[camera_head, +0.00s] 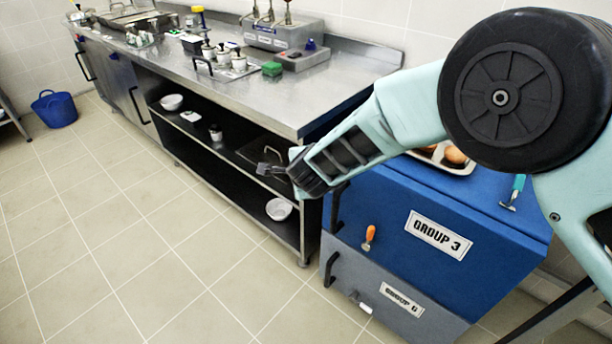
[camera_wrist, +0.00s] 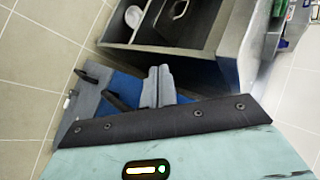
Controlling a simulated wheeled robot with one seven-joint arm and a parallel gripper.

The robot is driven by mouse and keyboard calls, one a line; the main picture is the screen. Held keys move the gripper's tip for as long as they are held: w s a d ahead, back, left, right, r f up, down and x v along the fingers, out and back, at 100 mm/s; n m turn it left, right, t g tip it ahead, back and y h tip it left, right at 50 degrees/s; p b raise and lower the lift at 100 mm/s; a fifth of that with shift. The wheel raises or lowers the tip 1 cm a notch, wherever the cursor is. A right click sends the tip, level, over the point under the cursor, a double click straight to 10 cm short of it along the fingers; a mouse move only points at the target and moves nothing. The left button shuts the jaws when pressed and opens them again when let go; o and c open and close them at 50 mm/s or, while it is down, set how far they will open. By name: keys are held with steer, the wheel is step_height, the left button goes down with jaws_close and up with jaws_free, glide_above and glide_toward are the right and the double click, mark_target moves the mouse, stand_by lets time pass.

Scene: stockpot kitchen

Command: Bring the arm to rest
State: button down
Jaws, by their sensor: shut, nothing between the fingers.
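My gripper (camera_head: 268,172) is at the end of my pale green arm in the head view, in front of the open shelf end of the steel counter and left of the blue cabinet. Its fingers are shut with nothing between them. In the wrist view the gripper's fingers (camera_wrist: 159,86) show close together, with the cabinet behind them. My arm hides part of the cabinet top and of the counter's near corner.
The steel counter (camera_head: 245,95) has open shelves with a white bowl (camera_head: 279,209) on the lower one. The blue cabinet (camera_head: 385,215) is labelled GROUP 3, above a grey GROUP 6 front (camera_head: 385,290). A blue bucket (camera_head: 54,110) stands far left. The tiled floor (camera_head: 130,240) is clear.

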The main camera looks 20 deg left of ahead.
steer(key=s+d+r+n+g+y+p, duration=0.1)
steer(key=s+d+r+n+g, duration=0.1)
steer(key=s+d+r+n, duration=0.5)
steer(key=s+d+r+n+g+p, duration=0.1)
steer(key=s+d+r+n+g, duration=0.2)
steer(key=r, duration=0.7)
steer(key=s+d+r+n+g+h, duration=0.1)
steer(key=s+d+n+h, duration=0.1)
steer(key=s+d, duration=0.4)
steer(key=s+d+r+n+g+h+p, duration=0.1)
steer(key=s+d+n+h, duration=0.1)
steer(key=s+d, duration=0.5)
steer(key=s+d+r+n+h, duration=0.1)
steer(key=s+d+n, duration=0.3)
steer(key=d, duration=1.1)
steer(key=shift+s+d+r+n+g+h, duration=0.2)
steer(key=shift+s+r+n+g+h, duration=0.15)
steer(key=shift+s, duration=0.9)
